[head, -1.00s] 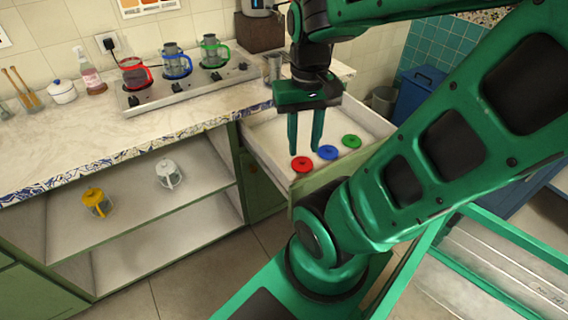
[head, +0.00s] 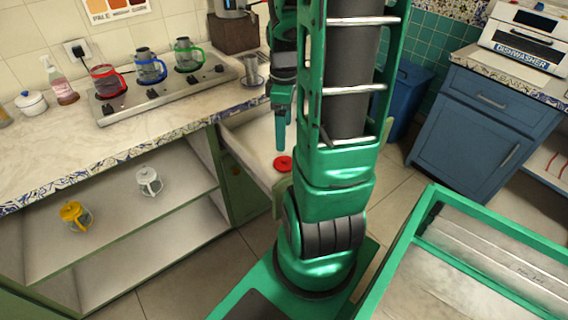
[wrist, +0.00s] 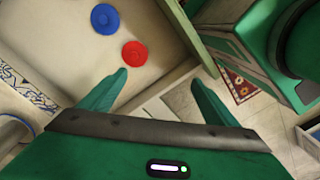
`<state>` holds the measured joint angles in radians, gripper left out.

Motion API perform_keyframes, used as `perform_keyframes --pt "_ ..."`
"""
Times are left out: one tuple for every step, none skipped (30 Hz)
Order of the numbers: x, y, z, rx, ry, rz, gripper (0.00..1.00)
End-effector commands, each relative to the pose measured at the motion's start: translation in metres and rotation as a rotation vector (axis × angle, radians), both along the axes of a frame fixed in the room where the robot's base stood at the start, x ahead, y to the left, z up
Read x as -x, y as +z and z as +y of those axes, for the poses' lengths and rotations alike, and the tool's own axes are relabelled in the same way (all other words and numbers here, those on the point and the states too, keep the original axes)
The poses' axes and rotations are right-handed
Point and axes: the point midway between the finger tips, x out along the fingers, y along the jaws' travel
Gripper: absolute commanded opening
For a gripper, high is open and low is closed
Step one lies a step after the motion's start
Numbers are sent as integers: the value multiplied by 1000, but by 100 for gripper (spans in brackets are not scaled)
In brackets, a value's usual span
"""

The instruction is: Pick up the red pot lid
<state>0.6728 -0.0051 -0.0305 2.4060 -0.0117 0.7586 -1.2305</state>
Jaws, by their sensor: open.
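The red pot lid (head: 283,163) lies flat in the open drawer (head: 236,143), near its front edge. In the wrist view the red lid (wrist: 134,54) lies ahead of my gripper (wrist: 160,82), just beyond the left fingertip. The fingers are spread apart with nothing between them. In the head view my gripper (head: 281,138) points down above the drawer, with a gap above the lid. It shows side-on there, and my arm hides much of the drawer.
A blue lid (wrist: 105,18) lies beside the red one in the drawer. The drawer's front wall (wrist: 184,32) is close to the right of the lid. The countertop carries a stove (head: 165,90) with red, blue and green pots. A metal cup (head: 251,70) stands near the counter edge.

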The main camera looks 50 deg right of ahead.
Motion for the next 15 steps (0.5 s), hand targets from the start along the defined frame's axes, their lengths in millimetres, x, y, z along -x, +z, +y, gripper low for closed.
perform_keyframes --pt "-4 -14 -14 -18 81 -2 83" --pt "-7 -22 -20 -28 137 -9 83" --pt "-11 -31 -28 -38 209 -18 83" --pt "-14 -38 -34 -44 260 -27 83" --pt "-16 -44 -39 -51 307 -36 83" --pt "-18 -52 -45 -59 366 -48 83" --pt "-20 -58 -50 -64 404 -56 83" --pt "-22 -62 -53 -68 441 -65 83" --pt "-23 -68 -58 -73 481 -76 83" --pt "-24 -72 -60 -76 509 -83 83" --pt "-25 -75 -63 -78 531 -89 83" --pt "-26 -78 -65 -79 556 -96 83" --pt "-27 -80 -67 -79 571 -100 83" --pt "-27 -83 -68 -81 582 -103 83" --pt "-27 -86 -69 -82 593 -106 83"
